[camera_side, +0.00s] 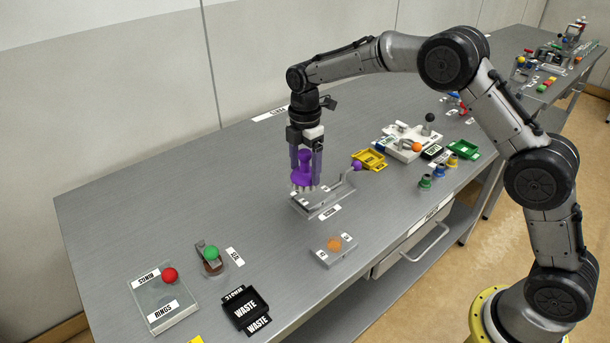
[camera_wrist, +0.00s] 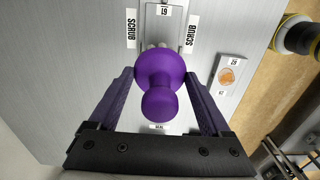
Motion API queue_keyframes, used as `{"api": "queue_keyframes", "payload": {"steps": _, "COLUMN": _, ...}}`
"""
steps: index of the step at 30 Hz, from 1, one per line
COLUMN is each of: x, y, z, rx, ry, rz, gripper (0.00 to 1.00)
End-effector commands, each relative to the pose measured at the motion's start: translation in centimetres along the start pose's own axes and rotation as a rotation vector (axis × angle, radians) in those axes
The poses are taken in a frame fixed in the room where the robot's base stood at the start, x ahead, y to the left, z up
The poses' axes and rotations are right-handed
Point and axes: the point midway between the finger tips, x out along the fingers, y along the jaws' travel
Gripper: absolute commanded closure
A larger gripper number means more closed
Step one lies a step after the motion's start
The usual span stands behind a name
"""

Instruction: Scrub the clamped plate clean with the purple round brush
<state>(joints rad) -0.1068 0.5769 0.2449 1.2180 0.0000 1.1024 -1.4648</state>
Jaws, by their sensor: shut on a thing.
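The purple round brush (camera_side: 304,172) is upright between the fingers of my gripper (camera_side: 306,160), which is shut on it. In the wrist view the purple brush (camera_wrist: 160,72) shows from above, with its knob between the two fingers of my gripper (camera_wrist: 160,88). The clamped plate (camera_side: 320,200) lies in a grey fixture on the table, right under the brush. The plate (camera_wrist: 162,22) also shows in the wrist view between two SCRUB labels. The brush's bristles are at or just above the plate; I cannot tell whether they touch. The brush hides part of the plate.
A purple-knobbed clamp handle (camera_side: 356,166) stands right of the plate. A small grey block with an orange spot (camera_side: 334,244) lies in front. A yellow tray (camera_side: 369,160), a black WASTE bin (camera_side: 245,309) and a RINGS block (camera_side: 163,302) stand around. The table's back left is clear.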

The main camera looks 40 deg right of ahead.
Motion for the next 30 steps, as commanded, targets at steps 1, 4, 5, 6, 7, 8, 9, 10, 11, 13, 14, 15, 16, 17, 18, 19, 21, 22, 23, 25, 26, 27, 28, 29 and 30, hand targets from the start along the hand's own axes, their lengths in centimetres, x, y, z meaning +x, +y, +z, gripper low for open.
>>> {"api": "queue_keyframes", "payload": {"steps": 1, "x": -0.6, "y": 0.1, "z": 0.0, "rx": 0.0, "ry": 0.0, "rz": 0.002, "gripper": 0.7}}
{"api": "queue_keyframes", "payload": {"steps": 4, "x": -1.5, "y": 0.1, "z": 0.0, "rx": 0.0, "ry": 0.0, "rz": 0.004, "gripper": 0.7}}
{"api": "queue_keyframes", "payload": {"steps": 5, "x": -1.7, "y": 0.1, "z": 0.0, "rx": 0.0, "ry": 0.0, "rz": 0.003, "gripper": 0.7}}
{"api": "queue_keyframes", "payload": {"steps": 6, "x": -1.9, "y": 0.1, "z": 0.0, "rx": 0.0, "ry": 0.0, "rz": 0.003, "gripper": 0.7}}
{"api": "queue_keyframes", "payload": {"steps": 7, "x": -2.1, "y": 0.1, "z": 0.0, "rx": 0.0, "ry": 0.0, "rz": 0.003, "gripper": 0.7}}
{"api": "queue_keyframes", "payload": {"steps": 8, "x": -2.2, "y": 0.1, "z": 0.0, "rx": 0.0, "ry": 0.0, "rz": 0.003, "gripper": 0.7}}
{"api": "queue_keyframes", "payload": {"steps": 9, "x": -2.3, "y": 0.1, "z": 0.0, "rx": 0.0, "ry": 0.0, "rz": 0.002, "gripper": 0.7}}
{"api": "queue_keyframes", "payload": {"steps": 10, "x": -2.3, "y": 0.1, "z": 0.0, "rx": 0.0, "ry": 0.0, "rz": 0.002, "gripper": 0.7}}
{"api": "queue_keyframes", "payload": {"steps": 11, "x": -2.3, "y": 0.0, "z": 0.0, "rx": 0.0, "ry": 0.0, "rz": 0.002, "gripper": 0.7}}
{"api": "queue_keyframes", "payload": {"steps": 13, "x": -2.3, "y": 0.0, "z": 0.0, "rx": 0.0, "ry": 0.0, "rz": 0.001, "gripper": 0.7}}
{"api": "queue_keyframes", "payload": {"steps": 14, "x": -2.3, "y": 0.0, "z": 0.0, "rx": 0.0, "ry": 0.0, "rz": 0.001, "gripper": 0.7}}
{"api": "queue_keyframes", "payload": {"steps": 15, "x": -2.3, "y": 0.0, "z": 0.0, "rx": 0.0, "ry": 0.0, "rz": 0.001, "gripper": 0.7}}
{"api": "queue_keyframes", "payload": {"steps": 16, "x": -2.3, "y": 0.0, "z": 0.0, "rx": 0.0, "ry": 0.0, "rz": 0.001, "gripper": 0.7}}
{"api": "queue_keyframes", "payload": {"steps": 17, "x": -2.3, "y": 0.0, "z": 0.0, "rx": 0.0, "ry": 0.0, "rz": 0.001, "gripper": 0.7}}
{"api": "queue_keyframes", "payload": {"steps": 18, "x": -2.3, "y": 0.0, "z": 0.0, "rx": 0.0, "ry": 0.0, "rz": 0.001, "gripper": 0.7}}
{"api": "queue_keyframes", "payload": {"steps": 19, "x": -2.3, "y": 0.0, "z": 0.0, "rx": 0.0, "ry": 0.0, "rz": 0.001, "gripper": 0.7}}
{"api": "queue_keyframes", "payload": {"steps": 21, "x": -2.3, "y": 0.0, "z": 0.0, "rx": 0.0, "ry": 0.0, "rz": 0.001, "gripper": 0.7}}
{"api": "queue_keyframes", "payload": {"steps": 22, "x": -2.3, "y": 0.0, "z": 0.0, "rx": 0.0, "ry": 0.0, "rz": 0.001, "gripper": 0.7}}
{"api": "queue_keyframes", "payload": {"steps": 23, "x": -2.3, "y": 0.0, "z": 0.0, "rx": 0.0, "ry": 0.0, "rz": 0.001, "gripper": 0.7}}
{"api": "queue_keyframes", "payload": {"steps": 25, "x": -2.3, "y": 0.0, "z": 0.0, "rx": 0.002, "ry": 0.0, "rz": 0.002, "gripper": 0.7}}
{"api": "queue_keyframes", "payload": {"steps": 26, "x": -2.3, "y": 0.1, "z": 0.0, "rx": 0.007, "ry": 0.0, "rz": 0.003, "gripper": 0.7}}
{"api": "queue_keyframes", "payload": {"steps": 27, "x": -2.1, "y": 0.1, "z": 0.0, "rx": 0.018, "ry": 0.001, "rz": 0.005, "gripper": 0.7}}
{"api": "queue_keyframes", "payload": {"steps": 28, "x": -1.8, "y": -0.2, "z": 0.0, "rx": 0.027, "ry": 0.0, "rz": -0.003, "gripper": 0.7}}
{"api": "queue_keyframes", "payload": {"steps": 29, "x": -1.5, "y": -0.6, "z": 0.0, "rx": 0.036, "ry": -0.001, "rz": -0.009, "gripper": 0.7}}
{"api": "queue_keyframes", "payload": {"steps": 30, "x": -1.4, "y": -1.2, "z": 0.0, "rx": 0.047, "ry": -0.002, "rz": -0.014, "gripper": 0.7}}
